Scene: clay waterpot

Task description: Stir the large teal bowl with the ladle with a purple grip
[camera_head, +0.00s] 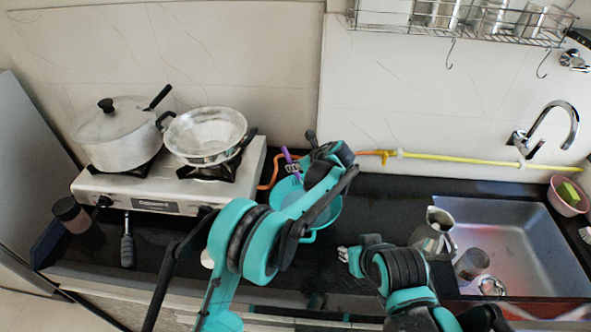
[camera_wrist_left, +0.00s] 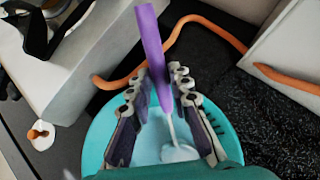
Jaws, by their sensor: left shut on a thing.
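The large teal bowl (camera_head: 283,190) stands on the dark counter to the right of the stove, partly hidden by my left arm. The ladle's purple grip (camera_head: 287,156) shows upright and tilted above it. My left gripper (camera_head: 297,168) is over the bowl. In the left wrist view, the gripper (camera_wrist_left: 158,82) is shut on the purple grip (camera_wrist_left: 150,40), and the pale ladle head (camera_wrist_left: 178,152) is down inside the bowl (camera_wrist_left: 97,145). My right gripper (camera_head: 346,254) is low over the counter, away from the bowl; its finger opening is unclear.
A white stove (camera_head: 180,190) with a lidded pot (camera_head: 118,135) and a pan (camera_head: 206,135) is on the left. An orange hose (camera_wrist_left: 215,35) runs behind the bowl. A metal pitcher (camera_head: 434,236) and a sink (camera_head: 520,235) are on the right. Some counter between bowl and sink is clear.

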